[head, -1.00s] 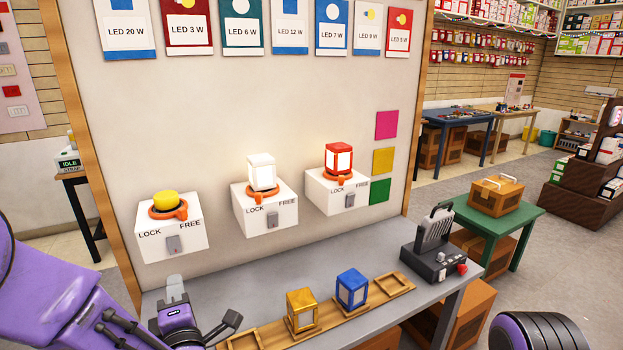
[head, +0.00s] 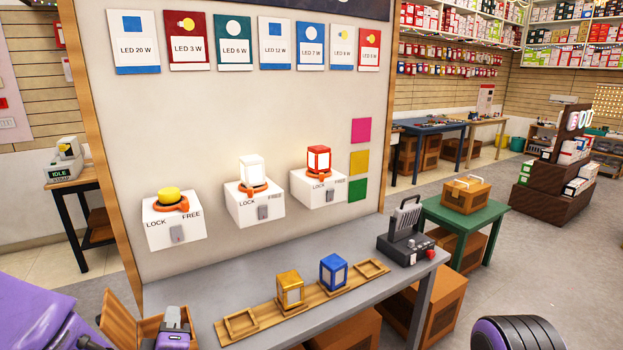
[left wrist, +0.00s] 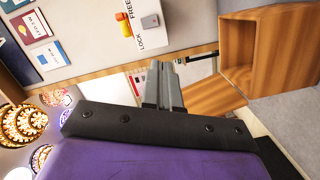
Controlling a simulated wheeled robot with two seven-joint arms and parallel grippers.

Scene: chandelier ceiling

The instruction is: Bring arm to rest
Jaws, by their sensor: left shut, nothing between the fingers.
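My left gripper (head: 174,326) is low at the left in the head view, at the left end of the grey bench (head: 235,290). In the left wrist view its two fingers (left wrist: 164,75) are together with nothing between them. The fingers point toward the panel's lower side and are apart from the sockets.
An open wooden box (head: 122,325) is close to my left gripper. A wooden tray (head: 240,327) bears a gold lantern (head: 290,289) and a blue lantern (head: 333,270). Sockets hold a yellow cap (head: 169,195), white lamp (head: 252,169) and red lamp (head: 318,160).

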